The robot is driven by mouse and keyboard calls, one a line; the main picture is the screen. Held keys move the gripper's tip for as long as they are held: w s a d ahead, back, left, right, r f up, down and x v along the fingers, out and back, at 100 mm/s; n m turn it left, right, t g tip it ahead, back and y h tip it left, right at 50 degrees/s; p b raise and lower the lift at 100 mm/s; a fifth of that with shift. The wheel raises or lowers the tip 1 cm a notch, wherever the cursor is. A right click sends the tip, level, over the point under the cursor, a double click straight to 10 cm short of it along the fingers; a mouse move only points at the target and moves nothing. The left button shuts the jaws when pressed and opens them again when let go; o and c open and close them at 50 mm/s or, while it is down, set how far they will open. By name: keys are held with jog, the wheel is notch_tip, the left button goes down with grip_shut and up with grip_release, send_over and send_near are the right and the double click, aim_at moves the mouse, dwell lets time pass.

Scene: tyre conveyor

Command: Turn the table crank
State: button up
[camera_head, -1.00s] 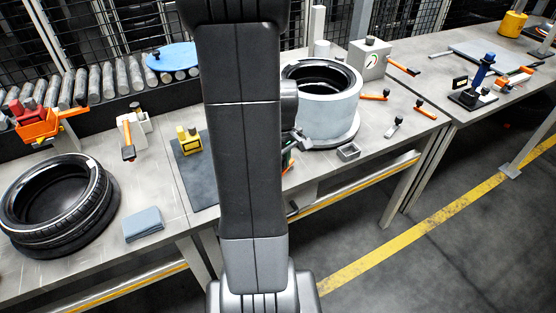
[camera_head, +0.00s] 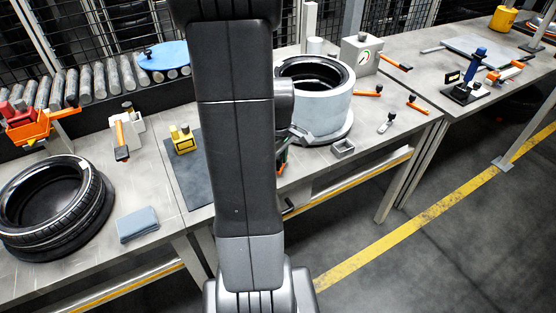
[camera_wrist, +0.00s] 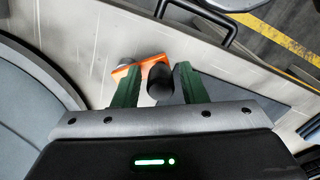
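In the wrist view, an orange crank arm (camera_wrist: 124,72) with a dark round knob (camera_wrist: 160,82) lies between the two green fingers of my gripper (camera_wrist: 159,68). The fingers are apart, one on each side of the knob; the right one looks very close to it. I cannot tell whether either touches. In the head view, only a little of my gripper (camera_head: 282,160) shows past my arm, beside the grey drum (camera_head: 324,113) with a tyre in it.
A grey gauge box (camera_head: 360,54) stands behind. A tyre (camera_head: 50,205) and a folded cloth (camera_head: 138,225) lie at left. The floor at right is clear.

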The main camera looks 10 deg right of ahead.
jog(key=shift+o, duration=0.4)
notch_tip(320, 180, up, 14)
jog(key=p, duration=0.1)
jog(key=shift+f, duration=0.15)
dwell(0.4)
notch_tip(320, 180, down, 14)
jog(key=shift+r+b, duration=0.1)
jog(key=shift+b, duration=0.4)
dwell(0.3)
